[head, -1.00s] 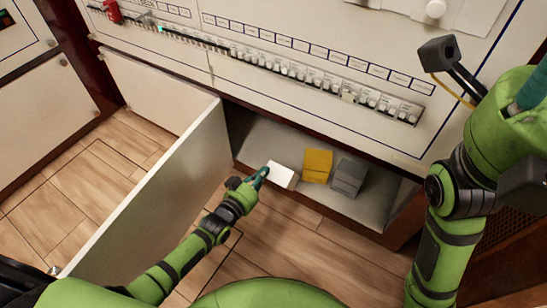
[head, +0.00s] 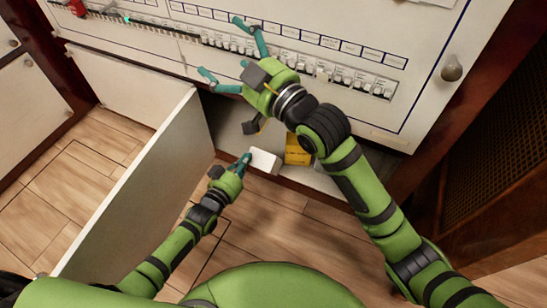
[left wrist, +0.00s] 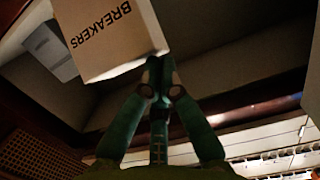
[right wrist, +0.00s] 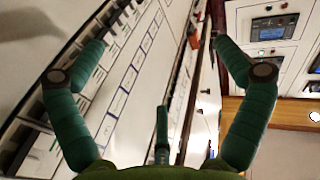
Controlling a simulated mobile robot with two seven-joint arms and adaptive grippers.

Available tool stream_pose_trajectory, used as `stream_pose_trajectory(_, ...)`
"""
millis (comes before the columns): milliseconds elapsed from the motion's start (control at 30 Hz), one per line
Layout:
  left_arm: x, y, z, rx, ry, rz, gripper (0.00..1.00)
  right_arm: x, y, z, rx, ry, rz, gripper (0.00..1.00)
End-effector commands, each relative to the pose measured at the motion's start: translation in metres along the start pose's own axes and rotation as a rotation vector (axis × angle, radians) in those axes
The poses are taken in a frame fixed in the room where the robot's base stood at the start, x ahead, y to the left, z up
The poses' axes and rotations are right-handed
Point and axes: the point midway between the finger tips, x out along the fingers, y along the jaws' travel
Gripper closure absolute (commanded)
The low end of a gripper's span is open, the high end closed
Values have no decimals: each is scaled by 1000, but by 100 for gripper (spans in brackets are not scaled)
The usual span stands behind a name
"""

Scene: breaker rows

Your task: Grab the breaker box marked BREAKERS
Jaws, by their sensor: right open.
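The white breaker box (head: 265,160) is at the front of the low open compartment. In the left wrist view it (left wrist: 112,38) shows the word BREAKERS. My left gripper (head: 246,160) is at its left edge. In the left wrist view the left gripper's fingers (left wrist: 158,72) come together at the box's edge and appear shut on it. Whether the box is off the compartment floor I cannot tell. My right gripper (head: 222,47) is open and empty in front of the breaker panel; its spread fingers (right wrist: 163,72) also show in the right wrist view.
A yellow box (head: 297,150) stands right of the white one, partly behind my right arm. A grey box (left wrist: 50,52) shows in the left wrist view. An open white door panel (head: 140,190) stands left of the compartment. Rows of switches (head: 345,80) line the panel above.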

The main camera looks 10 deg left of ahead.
Motion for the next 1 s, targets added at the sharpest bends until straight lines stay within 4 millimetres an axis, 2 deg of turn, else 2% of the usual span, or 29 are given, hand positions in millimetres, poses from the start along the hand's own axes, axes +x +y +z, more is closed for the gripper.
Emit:
stream_pose_trajectory(33,-4,4,15,-2,-36,4,100,3,-4,32,-41,-99,-5,0)
stream_pose_trajectory(167,-4,4,15,-2,-36,4,100,0,-12,109,-155,-360,-29,0)
stream_pose_trajectory(300,-4,4,15,-2,-36,4,100,-21,-14,188,-283,-641,-61,0)
stream_pose_trajectory(400,-4,4,14,-2,-36,4,100,-43,-12,232,-367,-821,-84,0)
stream_pose_trajectory(500,-3,4,14,-2,-36,4,100,-65,-8,265,-434,-967,-103,0)
stream_pose_trajectory(600,-3,4,14,-3,-36,4,100,-83,-4,285,-481,-1069,-116,0)
stream_pose_trajectory(700,-3,4,14,-3,-36,4,100,-93,-2,295,-507,-1125,-124,0)
stream_pose_trajectory(1000,-3,4,14,-3,-36,4,100,-97,-1,299,-515,-1146,-126,0)
